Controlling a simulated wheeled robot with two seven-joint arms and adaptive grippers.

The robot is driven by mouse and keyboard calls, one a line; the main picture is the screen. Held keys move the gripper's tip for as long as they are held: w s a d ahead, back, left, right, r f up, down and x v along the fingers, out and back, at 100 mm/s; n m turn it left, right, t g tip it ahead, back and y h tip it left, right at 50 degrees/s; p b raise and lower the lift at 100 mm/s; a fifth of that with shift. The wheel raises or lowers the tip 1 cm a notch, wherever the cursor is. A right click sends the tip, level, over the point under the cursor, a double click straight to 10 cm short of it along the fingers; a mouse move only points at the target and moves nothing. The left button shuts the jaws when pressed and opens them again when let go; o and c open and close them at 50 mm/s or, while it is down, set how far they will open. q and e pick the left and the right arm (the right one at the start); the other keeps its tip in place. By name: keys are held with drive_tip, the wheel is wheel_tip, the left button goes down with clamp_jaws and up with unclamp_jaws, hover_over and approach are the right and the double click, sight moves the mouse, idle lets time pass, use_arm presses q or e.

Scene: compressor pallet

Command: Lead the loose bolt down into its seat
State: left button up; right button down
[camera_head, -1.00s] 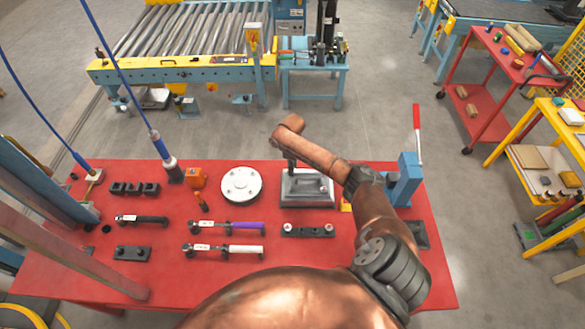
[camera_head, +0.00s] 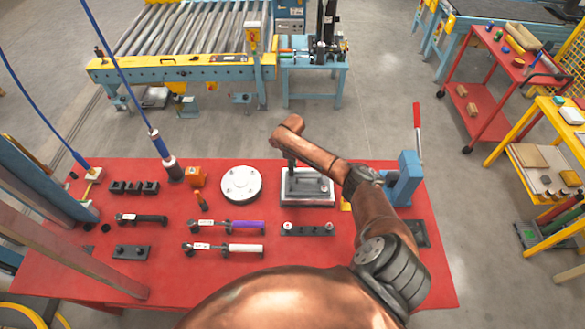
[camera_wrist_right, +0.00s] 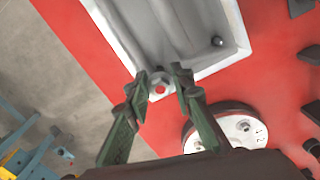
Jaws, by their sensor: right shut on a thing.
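In the head view, my right gripper (camera_head: 290,163) points down at the back left corner of the housing (camera_head: 308,201). The bolt's shank and its seat are hidden, so I cannot tell how deep the bolt is. Another bolt (camera_wrist_right: 217,42) sits in another corner. My left gripper is not in view.
A round white flange (camera_head: 241,185) lies just left of the housing on the red table (camera_head: 180,270). A blue press with a red lever (camera_head: 405,180) stands to the right. A black holder with two bolts (camera_head: 308,229) and several torque tools lie nearer the front.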

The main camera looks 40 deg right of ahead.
drive_tip(key=shift+f+b, duration=0.5)
drive_tip(key=shift+f, duration=0.7)
idle(0.5)
drive_tip(key=c, duration=1.6)
unclamp_jaws()
wheel_tip(320, 180, up, 12)
